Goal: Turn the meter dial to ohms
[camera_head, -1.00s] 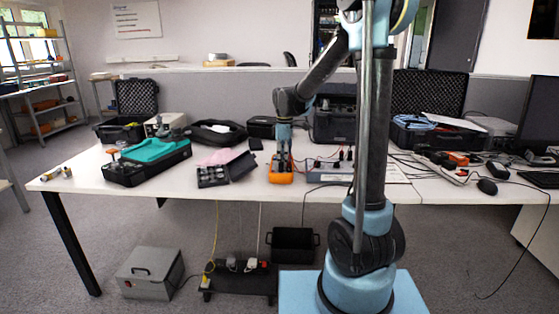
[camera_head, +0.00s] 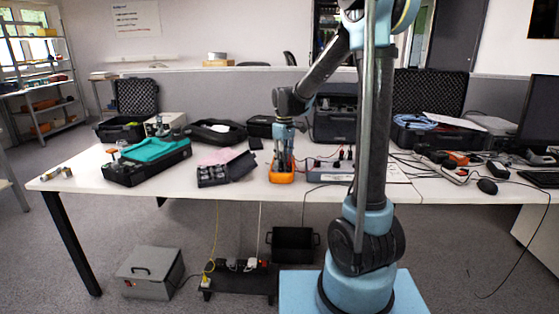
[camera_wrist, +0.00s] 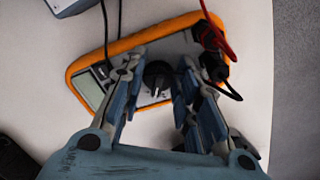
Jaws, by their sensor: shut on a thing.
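The orange-edged meter (camera_wrist: 124,42) lies on the white table, seen close in the wrist view; it also shows in the head view (camera_head: 282,178) under my gripper. Its grey display (camera_wrist: 90,91) is at the left, and red and black leads (camera_wrist: 216,55) plug in at the right. The black round dial (camera_wrist: 158,76) sits near the meter's middle, with its ridge tilted. My gripper (camera_wrist: 157,82) points down at the meter with a finger on either side of the dial, shut on it. The dial's markings are too small to read.
A small black case (camera_head: 228,168) lies open left of the meter. A teal-topped black case (camera_head: 148,160) is farther left. A grey-blue box with leads (camera_head: 330,172) stands just right of the meter. The table front (camera_head: 240,193) is clear.

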